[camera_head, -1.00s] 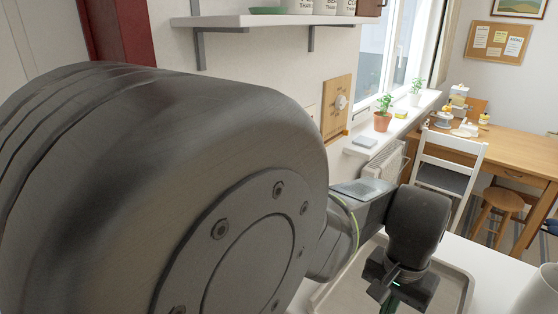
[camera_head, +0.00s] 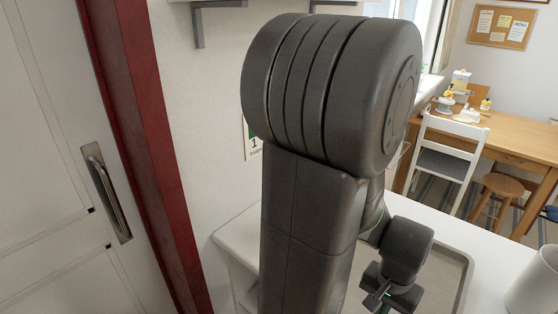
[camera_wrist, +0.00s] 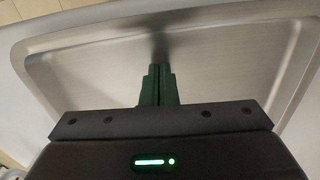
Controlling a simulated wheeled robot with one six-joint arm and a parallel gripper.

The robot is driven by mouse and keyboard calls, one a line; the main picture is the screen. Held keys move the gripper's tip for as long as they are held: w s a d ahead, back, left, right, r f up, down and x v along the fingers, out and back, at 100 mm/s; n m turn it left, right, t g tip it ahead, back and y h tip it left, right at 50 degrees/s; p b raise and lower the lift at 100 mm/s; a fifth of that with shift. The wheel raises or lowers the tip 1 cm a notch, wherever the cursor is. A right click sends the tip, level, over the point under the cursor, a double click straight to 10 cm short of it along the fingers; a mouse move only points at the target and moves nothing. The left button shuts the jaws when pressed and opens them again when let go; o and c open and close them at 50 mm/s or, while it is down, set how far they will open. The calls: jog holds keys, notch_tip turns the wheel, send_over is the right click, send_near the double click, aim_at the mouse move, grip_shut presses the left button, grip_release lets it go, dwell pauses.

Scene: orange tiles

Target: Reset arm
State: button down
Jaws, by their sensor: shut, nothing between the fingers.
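My arm fills the middle of the head view, its dark grey links rising from the bottom edge and bending down on the right. My gripper (camera_wrist: 158,72) is in the wrist view, with its two dark green fingers together and nothing between them. It is over a grey metal tray (camera_wrist: 98,62), whose raised rim runs around it. In the head view my gripper (camera_head: 384,306) is low, in front of the tray (camera_head: 462,272), partly cut off by the bottom edge. I cannot tell how high the fingertips are above the tray.
The tray rests on a white counter (camera_head: 482,238). A white cup-like vessel (camera_head: 535,282) stands right of it. A white chair (camera_head: 446,150), wooden stool (camera_head: 497,195) and wooden table (camera_head: 520,135) stand beyond. A door with a metal handle (camera_head: 107,190) and red frame is on the left.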

jog(key=w+d, duration=1)
jog(key=w, duration=0.1)
jog(key=shift+w+d+f, duration=0.15)
jog(key=shift+w+d, duration=0.05)
notch_tip(320, 180, up, 10)
jog(key=shift+w+d, duration=0.25)
jog(key=shift+w, duration=0.05)
